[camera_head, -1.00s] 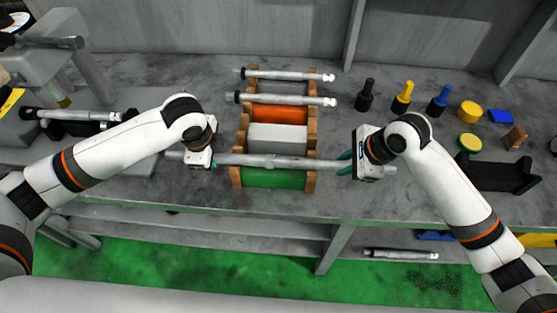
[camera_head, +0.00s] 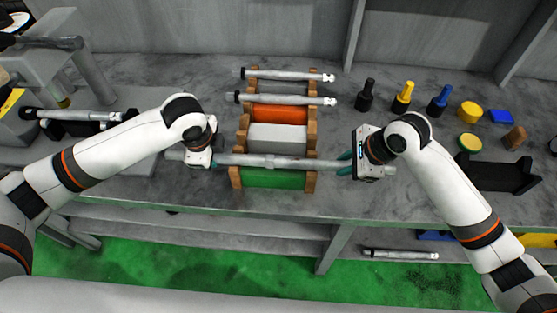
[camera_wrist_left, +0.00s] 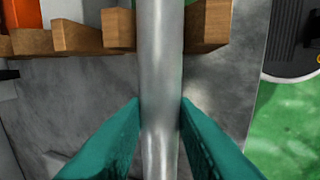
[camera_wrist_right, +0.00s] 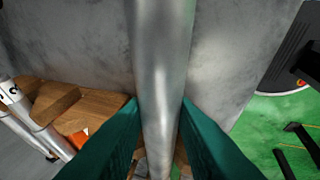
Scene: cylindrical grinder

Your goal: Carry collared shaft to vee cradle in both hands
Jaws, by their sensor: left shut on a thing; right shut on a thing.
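The long grey collared shaft (camera_head: 270,161) lies level across the front of the wooden rack, above the green panel; I cannot tell whether it touches the wood. My left gripper (camera_head: 205,162) is shut on its left part and my right gripper (camera_head: 348,163) on its right part, both outside the rack's side rails. In the left wrist view the shaft (camera_wrist_left: 160,45) runs between the teal fingers. In the right wrist view the shaft (camera_wrist_right: 162,50) is likewise between the fingers. A black cradle-like block (camera_head: 495,176), seemingly the vee cradle, stands empty at the right of the bench.
The wooden rack (camera_head: 235,178) holds two more shafts (camera_head: 285,99) further back. Coloured pegs (camera_head: 403,97) and yellow discs (camera_head: 469,111) stand at the back right. A machine with a shaft (camera_head: 72,115) is at the left. Another shaft (camera_head: 400,254) lies below the bench.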

